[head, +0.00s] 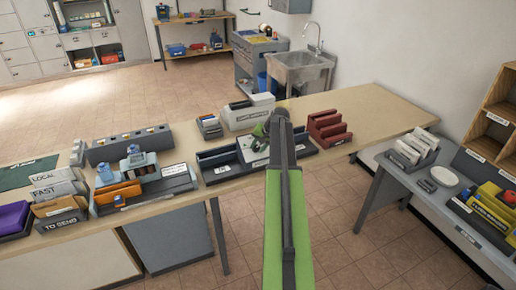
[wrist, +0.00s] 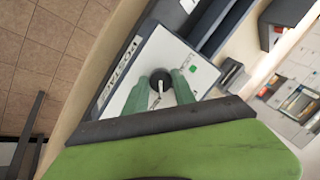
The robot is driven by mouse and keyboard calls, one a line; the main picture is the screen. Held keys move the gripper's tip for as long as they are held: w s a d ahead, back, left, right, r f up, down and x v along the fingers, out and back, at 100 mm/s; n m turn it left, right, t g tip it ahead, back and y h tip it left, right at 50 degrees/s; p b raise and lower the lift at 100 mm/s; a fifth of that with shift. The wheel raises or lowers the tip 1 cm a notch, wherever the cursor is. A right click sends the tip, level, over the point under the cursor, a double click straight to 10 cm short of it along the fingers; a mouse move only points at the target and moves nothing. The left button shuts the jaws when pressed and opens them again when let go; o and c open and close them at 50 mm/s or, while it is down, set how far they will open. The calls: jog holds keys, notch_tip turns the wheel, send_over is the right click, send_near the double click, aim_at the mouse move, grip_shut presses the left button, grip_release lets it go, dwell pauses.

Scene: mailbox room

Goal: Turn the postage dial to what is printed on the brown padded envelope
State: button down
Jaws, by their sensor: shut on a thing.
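The postage dial is a dark round knob (wrist: 161,78) on a white panel (wrist: 150,52) with a POSTAGE label along its edge. Green lettering that seems to read LOCAL and a green square show beside the knob; other markings are hidden by my fingers. My gripper (wrist: 161,88) is shut on the knob, one green finger on each side. In the head view, my gripper (head: 266,133) is over the white panel (head: 249,152), and the knob is hidden. A brown item (head: 60,206), possibly the padded envelope, stands in the TO SEND rack at left; its print is unreadable.
The dial panel sits in a dark tray (head: 218,174) on the long wooden counter (head: 375,105). A white machine (head: 247,113) stands behind, and a red rack (head: 328,128) to the right. The counter's right end is clear.

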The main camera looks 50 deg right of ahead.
jog(key=shift+s+f+m, duration=0.1)
jog(key=shift+m, duration=0.4)
dwell(0.3)
jog(key=c, duration=1)
grip_release()
jog(key=shift+c, duration=0.2)
jog(key=p+v, duration=1.4)
jog(key=v, duration=0.3)
jog(key=shift+s+p, duration=0.25)
jog(key=shift+p, duration=0.05)
